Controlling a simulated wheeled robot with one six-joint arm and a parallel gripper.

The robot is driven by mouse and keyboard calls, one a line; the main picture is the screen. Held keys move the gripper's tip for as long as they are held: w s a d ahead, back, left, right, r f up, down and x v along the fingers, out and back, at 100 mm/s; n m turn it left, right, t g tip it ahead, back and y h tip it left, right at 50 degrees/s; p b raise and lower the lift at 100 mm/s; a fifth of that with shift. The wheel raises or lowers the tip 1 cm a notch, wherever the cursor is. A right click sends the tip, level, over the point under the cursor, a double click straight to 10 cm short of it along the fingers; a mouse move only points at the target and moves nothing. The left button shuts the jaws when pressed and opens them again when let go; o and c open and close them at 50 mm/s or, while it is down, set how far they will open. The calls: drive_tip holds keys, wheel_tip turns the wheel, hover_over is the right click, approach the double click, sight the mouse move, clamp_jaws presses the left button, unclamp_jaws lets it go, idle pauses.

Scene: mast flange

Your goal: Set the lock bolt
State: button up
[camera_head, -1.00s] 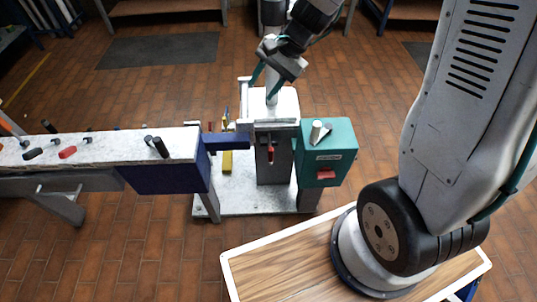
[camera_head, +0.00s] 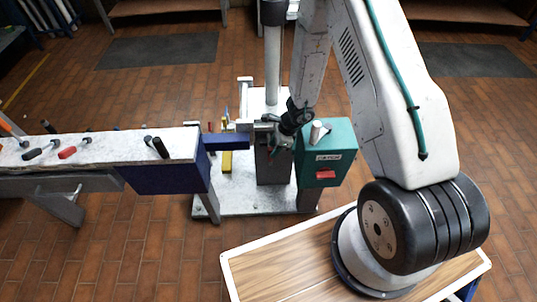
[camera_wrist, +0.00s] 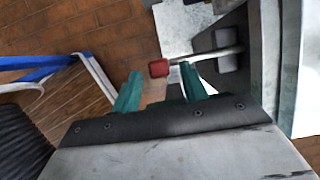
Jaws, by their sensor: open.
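The lock bolt shows in the wrist view as a metal rod with a red knob (camera_wrist: 158,68), running right to a dark bracket (camera_wrist: 226,48). My gripper (camera_wrist: 160,72) is open, with its two teal fingers pointing toward the bolt. The red knob appears in the gap between the fingertips; I cannot tell whether it is between them in depth or just beyond. In the head view my gripper (camera_head: 279,143) is at the top front of the grey post (camera_head: 272,170) and mostly hides the bolt.
A teal box (camera_head: 325,150) with a red button and an upright pin stands close right of my gripper. A blue beam end (camera_head: 165,178) with a bench holding several handled tools is at left. A yellow block (camera_head: 227,162) sits on the base plate.

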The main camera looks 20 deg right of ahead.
sight(269, 154)
drive_tip(key=x, duration=0.5)
drive_tip(key=shift+a+f, duration=0.1)
drive_tip(key=shift+f, duration=0.1)
